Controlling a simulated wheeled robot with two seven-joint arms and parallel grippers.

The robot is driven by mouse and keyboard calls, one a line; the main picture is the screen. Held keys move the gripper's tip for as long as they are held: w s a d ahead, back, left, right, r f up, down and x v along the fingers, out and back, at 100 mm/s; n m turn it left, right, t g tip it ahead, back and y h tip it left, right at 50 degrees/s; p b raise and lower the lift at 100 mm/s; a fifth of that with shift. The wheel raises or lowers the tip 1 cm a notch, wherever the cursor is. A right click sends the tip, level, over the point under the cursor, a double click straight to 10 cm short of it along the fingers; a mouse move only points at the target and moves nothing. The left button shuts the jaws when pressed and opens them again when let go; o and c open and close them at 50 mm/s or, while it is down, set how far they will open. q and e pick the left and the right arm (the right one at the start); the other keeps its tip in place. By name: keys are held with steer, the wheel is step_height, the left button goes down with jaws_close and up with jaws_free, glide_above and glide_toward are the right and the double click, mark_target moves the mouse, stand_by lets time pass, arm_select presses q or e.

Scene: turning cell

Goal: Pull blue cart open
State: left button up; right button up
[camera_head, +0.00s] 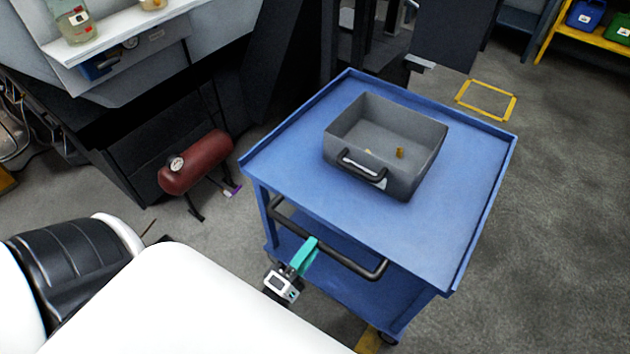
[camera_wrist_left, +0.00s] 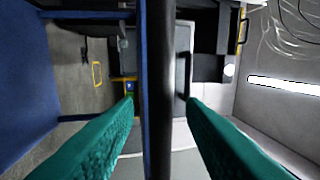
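The blue cart (camera_head: 450,235) stands right of centre in the head view, with a flat, rimmed top and a lower shelf. Its black bar handle (camera_head: 350,262) runs along the near side. My left gripper (camera_head: 307,245) is at this handle, near its middle, with teal fingers. In the left wrist view, the handle (camera_wrist_left: 158,60) runs lengthwise between the two fingers of the left gripper (camera_wrist_left: 160,98). Gaps show on both sides of the bar, so the gripper is open around it. My right gripper is not in view.
A grey bin (camera_head: 385,145) with small brass-coloured pieces sits on the cart top. A red tank (camera_head: 196,162) stands on the floor left of the cart, beside a dark machine. A yellow floor outline (camera_head: 486,99) lies behind the cart. Floor to the right is clear.

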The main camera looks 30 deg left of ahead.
arm_select(q)
steer(key=s+f, duration=0.2)
steer(key=s, duration=0.7)
steer(key=shift+a, duration=0.15)
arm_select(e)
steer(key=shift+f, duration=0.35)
arm_select(q)
steer(key=shift+r, duration=0.1)
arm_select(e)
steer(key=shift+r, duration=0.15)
